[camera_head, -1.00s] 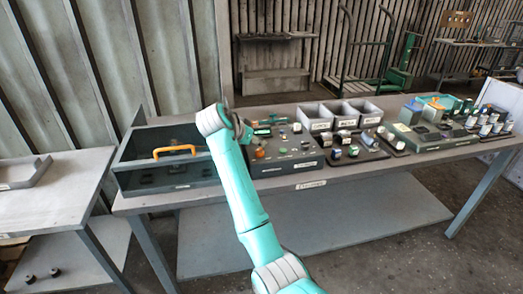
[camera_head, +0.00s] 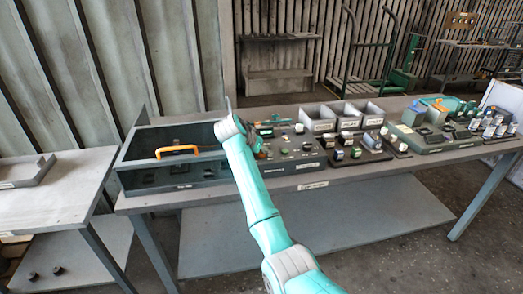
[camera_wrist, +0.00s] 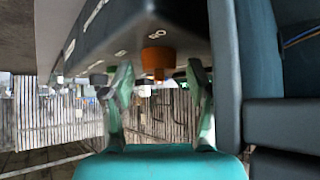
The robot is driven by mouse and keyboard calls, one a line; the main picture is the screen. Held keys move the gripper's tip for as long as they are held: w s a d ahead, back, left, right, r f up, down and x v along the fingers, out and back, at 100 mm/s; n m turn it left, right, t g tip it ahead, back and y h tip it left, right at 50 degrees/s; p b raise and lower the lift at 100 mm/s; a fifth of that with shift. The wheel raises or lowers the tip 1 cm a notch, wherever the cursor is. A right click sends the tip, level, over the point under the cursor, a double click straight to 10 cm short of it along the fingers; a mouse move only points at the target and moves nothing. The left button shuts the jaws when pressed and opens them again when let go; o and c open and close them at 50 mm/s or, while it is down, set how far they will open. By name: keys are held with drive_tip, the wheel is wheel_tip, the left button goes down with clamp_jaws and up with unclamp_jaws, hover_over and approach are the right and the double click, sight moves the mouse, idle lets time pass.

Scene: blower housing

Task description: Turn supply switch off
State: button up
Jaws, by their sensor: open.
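A dark control panel (camera_head: 296,166) with small knobs and buttons stands on the workbench, right of my forearm. Its face also shows in the wrist view (camera_wrist: 185,22), with small white labels. An orange knob (camera_wrist: 157,58) sticks out of that face between my fingers. My gripper (camera_wrist: 160,84) is open around or just short of the knob; contact cannot be told. Other knobs are partly behind the left finger. The labels are too small to read, so I cannot tell which control is the supply switch. In the head view my wrist hides the gripper.
A dark open box (camera_head: 150,180) with an orange handle (camera_head: 177,151) stands directly left of the panel; its wall is close in the wrist view (camera_wrist: 262,70). Grey bins (camera_head: 318,126) and a board of parts (camera_head: 358,158) lie to the right. A green fixture (camera_head: 425,140) stands beyond.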

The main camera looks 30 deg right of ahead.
drive_tip(key=shift+d+f, duration=0.1)
clamp_jaws()
idle(0.4)
drive_tip(key=n+t+y, duration=0.2)
drive_tip(key=n, duration=0.2)
drive_tip(key=shift+n+t, duration=0.4)
drive_tip(key=n+y, duration=0.1)
drive_tip(key=n, duration=0.1)
drive_tip(key=n+t+y, duration=0.1)
drive_tip(key=n+y, duration=0.1)
drive_tip(key=shift+n+t+y, duration=0.3)
drive_tip(key=n+y, duration=0.3)
drive_tip(key=n, duration=0.1)
drive_tip(key=shift+y, duration=0.3)
drive_tip(key=shift+n+g+y, duration=0.5)
drive_tip(key=shift+n+y, duration=1)
drive_tip(key=shift+n, duration=0.8)
drive_tip(key=shift+f, duration=0.1)
